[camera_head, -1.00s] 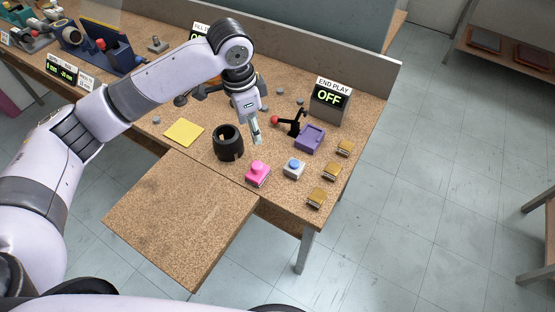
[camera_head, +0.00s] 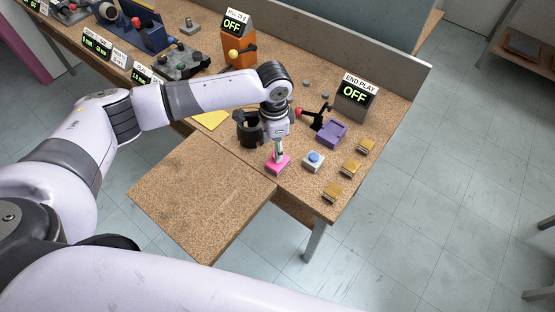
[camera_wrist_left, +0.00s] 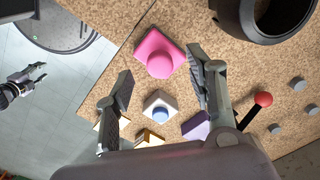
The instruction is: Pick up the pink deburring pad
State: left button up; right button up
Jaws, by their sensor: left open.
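The pink deburring pad (camera_head: 274,168) lies near the front edge of the workbench, a square base with a round knob on top. It also shows in the left wrist view (camera_wrist_left: 176,46). My left gripper (camera_head: 279,157) points down over the pad and partly hides it in the head view. In the left wrist view the left gripper (camera_wrist_left: 160,66) is open, its fingers apart, with the pad ahead of the fingertips and nothing held. My right gripper (camera_wrist_left: 38,72) shows at the left edge of the left wrist view, over the floor, its fingers apart.
A white block with a blue button (camera_head: 313,160) sits right of the pad. A black ring-shaped part (camera_head: 247,130) stands behind left. A purple tray (camera_head: 332,134), a red-knobbed lever (camera_head: 300,111) and yellowish blocks (camera_head: 350,166) are nearby. The front bench extension (camera_head: 200,195) is bare.

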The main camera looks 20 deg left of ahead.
pick_arm(q)
jog(key=f, duration=0.2)
jog(key=f+p, duration=0.1)
jog(key=f, duration=0.1)
jog(key=shift+d+f, duration=0.2)
jog(key=shift+f, duration=0.2)
jog(key=shift+c, duration=0.5)
grip_shut()
